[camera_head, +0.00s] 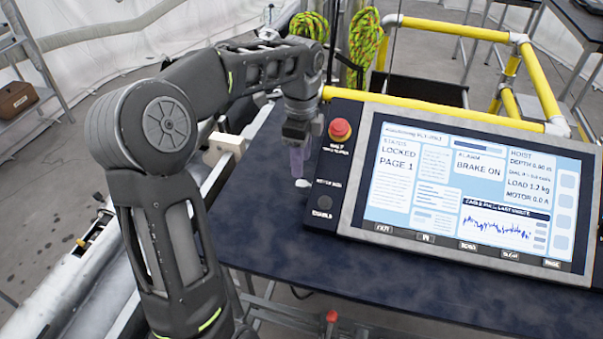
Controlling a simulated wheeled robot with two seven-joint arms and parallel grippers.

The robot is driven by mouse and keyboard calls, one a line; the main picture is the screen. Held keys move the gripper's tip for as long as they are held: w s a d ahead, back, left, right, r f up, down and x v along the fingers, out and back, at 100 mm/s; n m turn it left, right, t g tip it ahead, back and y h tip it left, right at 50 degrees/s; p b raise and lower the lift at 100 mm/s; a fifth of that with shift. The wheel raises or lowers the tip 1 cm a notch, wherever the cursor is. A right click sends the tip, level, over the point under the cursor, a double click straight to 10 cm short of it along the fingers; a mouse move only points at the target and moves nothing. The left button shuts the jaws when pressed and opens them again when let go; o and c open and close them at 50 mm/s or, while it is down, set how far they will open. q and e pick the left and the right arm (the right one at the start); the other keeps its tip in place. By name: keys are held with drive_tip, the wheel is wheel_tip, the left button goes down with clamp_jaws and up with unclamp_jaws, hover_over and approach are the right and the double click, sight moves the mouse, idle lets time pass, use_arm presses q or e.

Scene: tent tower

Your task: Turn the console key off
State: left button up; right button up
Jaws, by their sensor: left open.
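The screen reads LOCKED, PAGE 1 and BRAKE ON. A red mushroom button (340,129) is on the console's left strip, above a round dark button (323,202) labelled ENABLE. My left gripper (300,165) is open and points down just left of this strip. A small white piece (303,183) shows below its fingertips; I cannot tell whether it is the key. I cannot make out the key's position or whether the gripper touches it. My right gripper is not in view.
The dark table top (260,225) is clear left of and in front of the console. Yellow rails (430,108) run behind the console. Coiled green-yellow rope (364,45) hangs at the back.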

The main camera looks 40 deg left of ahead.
sight(301, 183)
use_arm(q)
drive_tip(key=shift+f+p, duration=0.4)
drive_tip(key=shift+f, duration=2.4)
drive_tip(key=shift+c, duration=0.5)
clamp_jaws()
